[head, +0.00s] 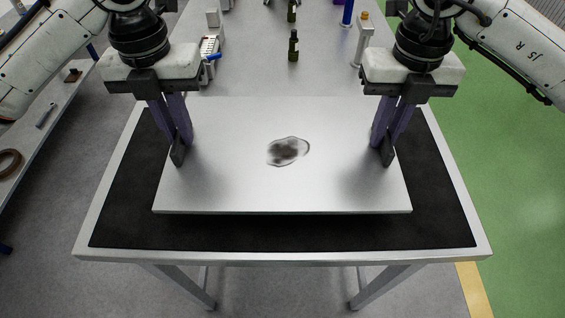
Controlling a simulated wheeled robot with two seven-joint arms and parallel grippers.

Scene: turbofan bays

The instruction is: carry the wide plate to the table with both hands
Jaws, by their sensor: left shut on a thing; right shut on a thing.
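The wide plate (230,185) is a flat silver-grey rectangle with a dark smudge near its middle. It lies level over the table (290,256), which has a light rim and a black mat (128,215). A dark shadow shows along the plate's front edge; I cannot tell whether it touches the mat. My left gripper (178,150) is shut on the plate near its left side. My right gripper (386,150) is shut on the plate near its right side. The fingertips' undersides are hidden.
Behind the plate is a long grey surface (260,70) with a dark green bottle (293,46) and small items. A shelf (45,125) with a brown ring (9,162) stands at the left. Green floor (500,180) lies at the right. Mat is bare in front of the plate.

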